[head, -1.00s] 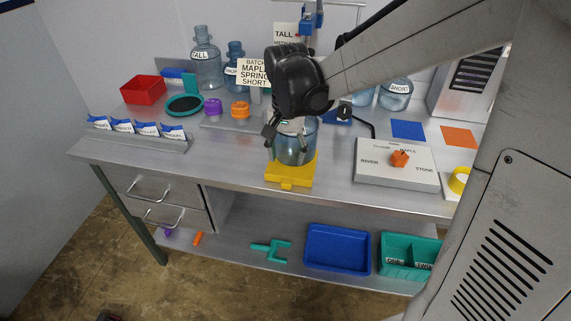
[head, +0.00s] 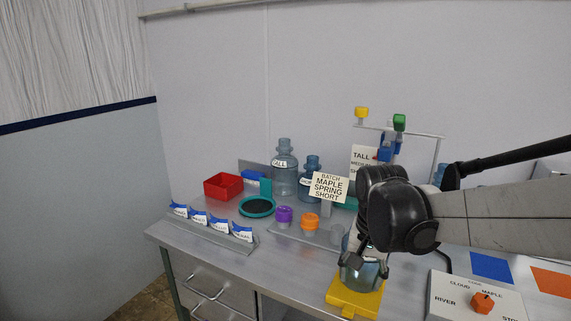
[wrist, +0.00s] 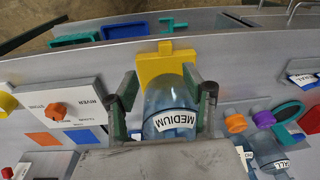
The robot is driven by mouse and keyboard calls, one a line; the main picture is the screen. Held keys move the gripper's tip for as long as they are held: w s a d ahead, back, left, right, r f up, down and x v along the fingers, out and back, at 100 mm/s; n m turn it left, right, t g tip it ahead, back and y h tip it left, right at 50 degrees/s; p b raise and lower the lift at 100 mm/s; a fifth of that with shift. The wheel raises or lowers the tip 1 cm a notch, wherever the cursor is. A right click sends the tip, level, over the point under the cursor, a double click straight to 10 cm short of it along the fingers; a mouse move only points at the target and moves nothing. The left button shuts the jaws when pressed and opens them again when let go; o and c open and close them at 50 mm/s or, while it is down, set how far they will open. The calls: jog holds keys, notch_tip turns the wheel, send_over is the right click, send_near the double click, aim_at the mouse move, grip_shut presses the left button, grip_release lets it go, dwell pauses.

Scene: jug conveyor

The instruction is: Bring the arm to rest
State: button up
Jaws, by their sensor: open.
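My gripper (head: 352,262) is at the blue translucent jug on the yellow stand, at the table's front. In the wrist view my gripper (wrist: 166,92) is open, with one finger on each side of the jug (wrist: 170,115), which is labelled MEDIUM. I cannot tell whether the fingers touch it. The jug (head: 365,276) stands on the yellow stand (head: 352,303); its top is partly hidden by my wrist in the head view. My arm reaches in from the right.
A batch sign (head: 328,188) stands behind the jug. A tall jug (head: 285,178), a red bin (head: 223,186), a purple cap (head: 284,214) and an orange cap (head: 310,221) are to the left. A dial panel (head: 455,300) lies to the right.

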jog(key=s+d+r+n+t, duration=0.1)
jog(key=s+n+t, duration=0.1)
jog(key=s, duration=0.5)
jog(key=s+d+r+n+t, duration=0.1)
jog(key=s+r+n+t, duration=0.1)
jog(key=s+t, duration=0.2)
jog(key=shift+s+r+n, duration=0.3)
jog(key=shift+s+n, duration=0.1)
jog(key=shift+s, duration=1.3)
